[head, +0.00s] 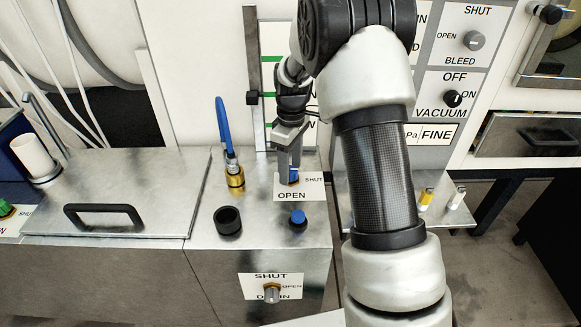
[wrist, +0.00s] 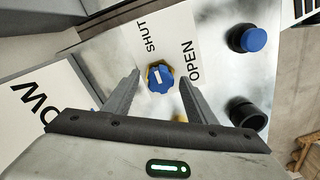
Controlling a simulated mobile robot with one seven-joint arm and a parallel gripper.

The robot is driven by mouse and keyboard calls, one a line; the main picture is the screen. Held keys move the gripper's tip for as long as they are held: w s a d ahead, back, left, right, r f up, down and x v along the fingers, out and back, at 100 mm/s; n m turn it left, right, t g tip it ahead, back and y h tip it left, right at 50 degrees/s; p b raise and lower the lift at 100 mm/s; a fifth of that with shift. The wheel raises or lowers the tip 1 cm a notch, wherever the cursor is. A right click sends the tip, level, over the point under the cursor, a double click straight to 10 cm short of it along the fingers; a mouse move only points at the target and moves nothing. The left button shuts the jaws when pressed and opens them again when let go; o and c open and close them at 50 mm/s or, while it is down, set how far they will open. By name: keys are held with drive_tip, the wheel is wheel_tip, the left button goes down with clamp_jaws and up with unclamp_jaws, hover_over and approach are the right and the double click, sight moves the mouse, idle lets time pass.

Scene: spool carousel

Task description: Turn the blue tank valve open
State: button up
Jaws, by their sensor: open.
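The blue valve knob (wrist: 160,79) sits on a brass base on the metal box top, beside a white label plate (wrist: 175,42) reading SHUT and OPEN. A small white mark shows on the knob's face; I cannot tell surely which word it points to. My gripper (wrist: 155,88) is open, with one finger on each side of the knob and gaps visible between. In the head view, my gripper (head: 289,168) points down over the knob (head: 294,174), which is mostly hidden behind the fingers.
A blue cap (head: 297,217) and a black socket (head: 228,220) stand on the box top near the knob. A brass fitting (head: 236,178) with a blue hose rises to its left. A drain valve (head: 271,292) is on the front face. A handled lid (head: 105,215) lies further left.

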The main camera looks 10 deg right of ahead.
drive_tip(key=shift+c, duration=0.2)
drive_tip(key=c, duration=1)
drive_tip(key=shift+m, duration=0.3)
drive_tip(key=m+p, duration=0.1)
drive_tip(key=m, duration=0.2)
drive_tip(key=shift+m, duration=0.3)
drive_tip(key=m+p, duration=0.1)
drive_tip(key=m, duration=0.8)
drive_tip(key=shift+d+t+p, duration=0.1)
drive_tip(key=shift+t+p, duration=0.2)
drive_tip(key=shift+p, duration=0.1)
drive_tip(key=m+p, duration=0.1)
drive_tip(key=m, duration=0.3)
drive_tip(key=shift+m, duration=0.3)
